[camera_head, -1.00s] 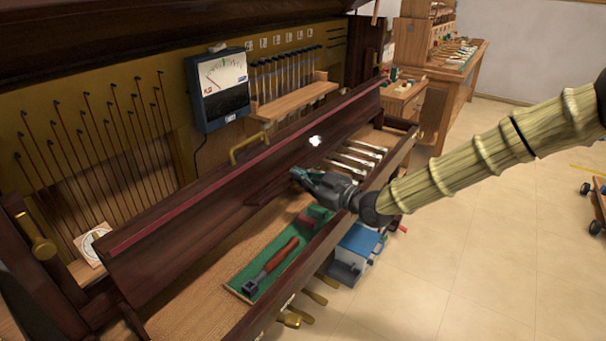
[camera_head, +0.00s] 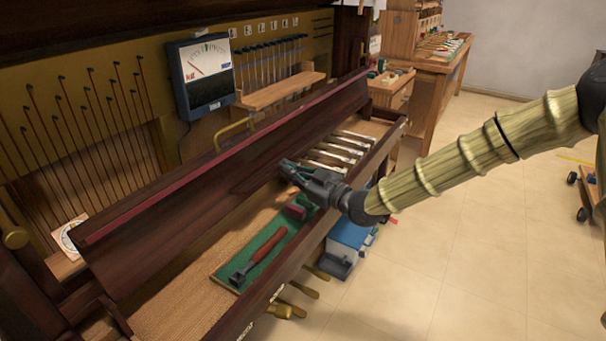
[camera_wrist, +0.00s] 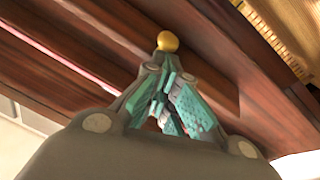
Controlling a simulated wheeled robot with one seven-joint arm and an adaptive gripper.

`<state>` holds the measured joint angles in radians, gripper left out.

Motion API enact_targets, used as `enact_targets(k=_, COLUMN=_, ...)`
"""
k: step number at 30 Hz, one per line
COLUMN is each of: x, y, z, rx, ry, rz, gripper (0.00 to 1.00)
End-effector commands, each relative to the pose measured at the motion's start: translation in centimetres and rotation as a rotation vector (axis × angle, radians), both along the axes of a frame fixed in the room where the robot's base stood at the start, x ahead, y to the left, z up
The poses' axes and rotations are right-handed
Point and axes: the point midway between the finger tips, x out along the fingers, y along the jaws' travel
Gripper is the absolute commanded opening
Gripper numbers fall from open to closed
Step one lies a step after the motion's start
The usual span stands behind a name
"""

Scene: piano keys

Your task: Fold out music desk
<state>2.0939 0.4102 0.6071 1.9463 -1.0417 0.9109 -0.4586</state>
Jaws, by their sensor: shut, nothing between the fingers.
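The long dark wooden board (camera_head: 215,190) with a red strip along its top edge stands tilted over the piano's key bed. A slightly raised dark panel on its front face, probably the folded music desk (camera_head: 258,182), lies flat against it. My gripper (camera_head: 286,165) is at this panel's front face, its fingers shut and empty. In the wrist view, my teal-padded fingers (camera_wrist: 160,75) point at a round gold knob (camera_wrist: 167,41) on the dark wood. The knob sits just beyond the fingertips; I cannot tell whether they touch. In the head view the knob is hidden.
A green tray (camera_head: 222,275) with a red-handled tool lies on the key bed below my gripper. Several pale key-like sticks (camera_head: 340,150) lie to its right. A meter (camera_head: 203,75) and a tool rack (camera_head: 280,88) stand behind the board. The floor at right is mostly clear.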

Motion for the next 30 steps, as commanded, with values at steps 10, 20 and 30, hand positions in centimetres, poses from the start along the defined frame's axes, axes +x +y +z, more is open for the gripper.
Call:
enact_targets(k=10, x=-0.1, y=0.0, z=-0.5, rx=0.000, ry=-0.001, rz=0.001, gripper=0.00)
enact_targets(k=20, x=-0.4, y=0.0, z=0.8, rx=0.000, ry=-0.002, rz=0.003, gripper=0.00)
enact_targets(k=30, x=-2.9, y=-2.5, z=2.7, rx=0.001, ry=0.001, rz=0.008, gripper=0.00)
